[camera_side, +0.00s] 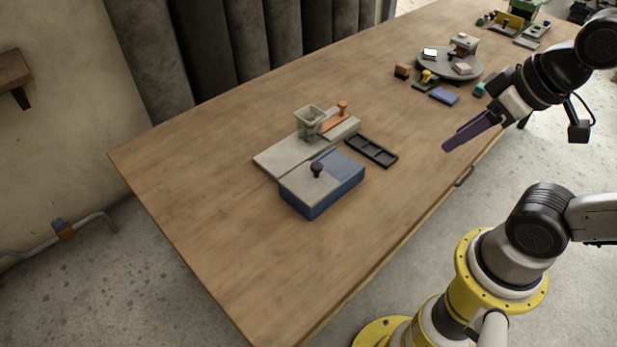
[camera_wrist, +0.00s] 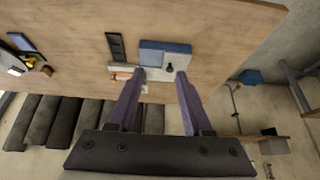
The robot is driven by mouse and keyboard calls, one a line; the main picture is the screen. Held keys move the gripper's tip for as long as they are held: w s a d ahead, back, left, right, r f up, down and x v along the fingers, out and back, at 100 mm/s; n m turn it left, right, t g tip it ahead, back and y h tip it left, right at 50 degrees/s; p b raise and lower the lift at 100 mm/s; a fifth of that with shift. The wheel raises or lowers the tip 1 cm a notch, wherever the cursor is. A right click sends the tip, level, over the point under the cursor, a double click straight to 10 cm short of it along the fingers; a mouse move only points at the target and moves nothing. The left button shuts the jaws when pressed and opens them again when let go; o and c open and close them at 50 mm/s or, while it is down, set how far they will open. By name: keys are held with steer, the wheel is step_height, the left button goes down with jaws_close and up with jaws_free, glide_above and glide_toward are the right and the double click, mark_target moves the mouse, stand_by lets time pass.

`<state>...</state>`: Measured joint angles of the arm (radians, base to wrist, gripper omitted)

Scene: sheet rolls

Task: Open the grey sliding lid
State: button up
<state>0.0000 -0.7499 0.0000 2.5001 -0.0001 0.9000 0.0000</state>
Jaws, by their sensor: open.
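A blue box (camera_side: 345,188) stands on the table with a flat grey lid (camera_side: 300,181) over part of its top. A dark knob (camera_side: 316,168) stands up from the lid. The top beside the lid shows blue; I cannot tell whether it is an opening. In the wrist view the blue box (camera_wrist: 165,47), lid (camera_wrist: 183,65) and knob (camera_wrist: 170,67) lie beyond my fingertips. My gripper (camera_side: 447,147), with purple fingers, is up and to the right of the box, apart from it. In the wrist view my gripper (camera_wrist: 157,76) is open and empty.
Behind the box is a grey board (camera_side: 277,158) with a grey cup (camera_side: 309,122) and an orange-knobbed piece (camera_side: 342,110). A black compartment tray (camera_side: 371,150) lies right of the box. A round turntable (camera_side: 449,66) with small items is farther back. The table's left and front are clear.

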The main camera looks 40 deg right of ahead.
steer(key=shift+o, duration=1.1)
steer(key=shift+r+m, duration=0.2)
steer(key=shift+m, duration=0.5)
steer(key=w+r+m, duration=0.4)
steer(key=w+r, duration=0.1)
steer(key=w, duration=0.1)
steer(key=m+g, duration=0.4)
steer(key=g, duration=0.2)
glide_above(317, 165)
step_height(317, 165, down, 13)
step_height(317, 165, down, 14)
steer(key=shift+f, duration=0.1)
jaws_close()
